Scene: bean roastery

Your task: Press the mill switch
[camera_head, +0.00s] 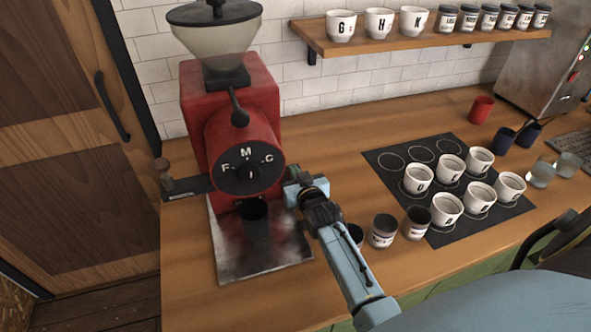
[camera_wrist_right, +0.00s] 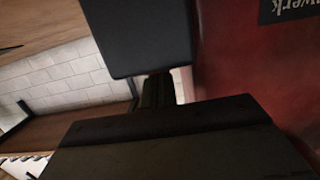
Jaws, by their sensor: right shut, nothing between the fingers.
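The red mill (camera_head: 232,95) stands on the counter at the left of the head view, with a round dial on its front marked F, M and C (camera_head: 246,172). Its red side wall (camera_wrist_right: 255,75) fills the right of the right wrist view. My right gripper (camera_head: 293,182) is at the right side of the mill, close beside the dial housing. It is shut and empty. I cannot make out the mill switch in either view; the gripper may hide it. Dark blocks fill the middle of the wrist view, and contact cannot be told. My left gripper is not in view.
Several tins (camera_head: 383,229) stand near my right forearm. Lettered white cups stand on a black mat (camera_head: 384,166) to the right. A wooden shelf (camera_head: 400,42) is above.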

